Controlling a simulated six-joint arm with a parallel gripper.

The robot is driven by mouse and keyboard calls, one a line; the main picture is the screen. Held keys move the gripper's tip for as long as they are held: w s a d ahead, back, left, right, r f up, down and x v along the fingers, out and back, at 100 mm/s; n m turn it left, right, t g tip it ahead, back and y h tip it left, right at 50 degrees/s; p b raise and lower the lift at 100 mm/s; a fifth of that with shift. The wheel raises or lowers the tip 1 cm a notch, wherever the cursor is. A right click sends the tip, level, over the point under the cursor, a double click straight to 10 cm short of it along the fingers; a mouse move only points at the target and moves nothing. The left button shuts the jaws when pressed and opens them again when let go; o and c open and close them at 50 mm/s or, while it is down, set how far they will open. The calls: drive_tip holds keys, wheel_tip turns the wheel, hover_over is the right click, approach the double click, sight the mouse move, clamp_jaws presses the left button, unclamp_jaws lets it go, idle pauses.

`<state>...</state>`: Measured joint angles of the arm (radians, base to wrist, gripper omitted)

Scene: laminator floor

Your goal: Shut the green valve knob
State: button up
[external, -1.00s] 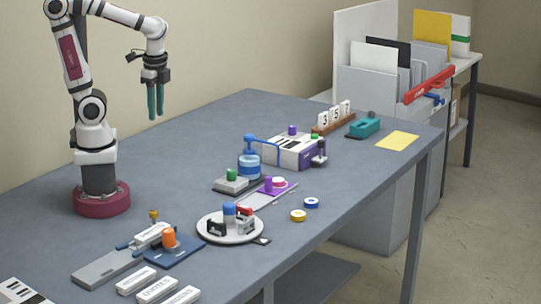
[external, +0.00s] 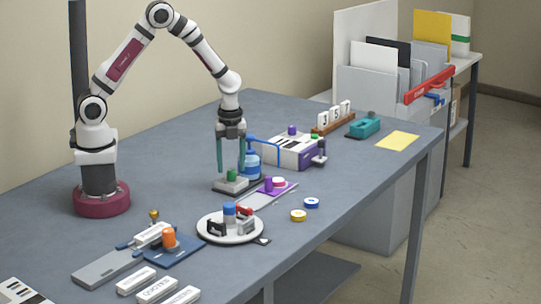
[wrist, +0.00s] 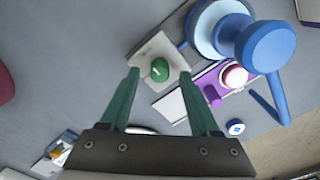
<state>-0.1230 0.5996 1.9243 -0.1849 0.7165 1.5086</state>
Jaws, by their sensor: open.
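The green valve knob (external: 231,175) stands on a light grey block (external: 226,186) near the middle of the table. In the wrist view the knob (wrist: 159,70) is round with a pale mark on top, on its square block (wrist: 143,50). My gripper (external: 231,170) points down above the block, its two teal fingers apart on either side of the knob in the external view. In the wrist view my gripper (wrist: 160,85) is open and empty, with the knob showing between and beyond the fingertips. I cannot tell whether the fingertips reach down to knob height.
A blue pump-like bottle (external: 252,165) stands close on the right of the knob; it looms tall in the wrist view (wrist: 265,45). The table's left middle is clear.

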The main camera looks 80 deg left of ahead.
drive_tip(key=shift+f, duration=0.7)
clamp_jaws()
